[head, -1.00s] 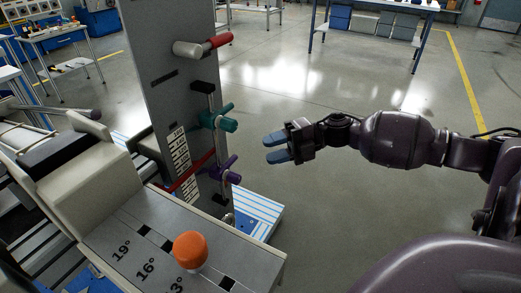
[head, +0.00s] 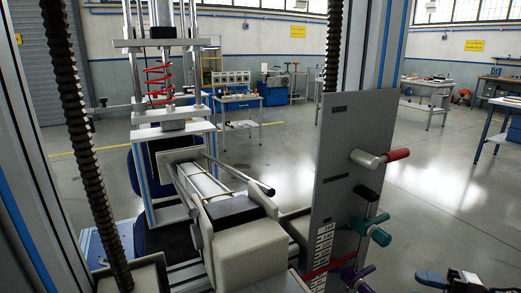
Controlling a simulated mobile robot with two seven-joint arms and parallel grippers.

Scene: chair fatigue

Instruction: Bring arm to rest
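My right gripper (head: 440,280) is at the bottom right edge of the head view, mostly cut off by it. A blue finger shows, with nothing seen held in it. A second earlier its two fingers stood apart and empty. It is to the right of the grey upright panel (head: 345,130) and apart from it. The panel carries a red-tipped lever (head: 380,157), a teal handle (head: 372,231) and a purple handle (head: 357,276). My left gripper is not in view.
A chair-testing rig fills the left and middle, with a red spring (head: 158,84), threaded columns (head: 75,120) and a padded beige block (head: 240,235). Open floor (head: 435,200) lies right of the panel. Workbenches (head: 430,83) stand farther back.

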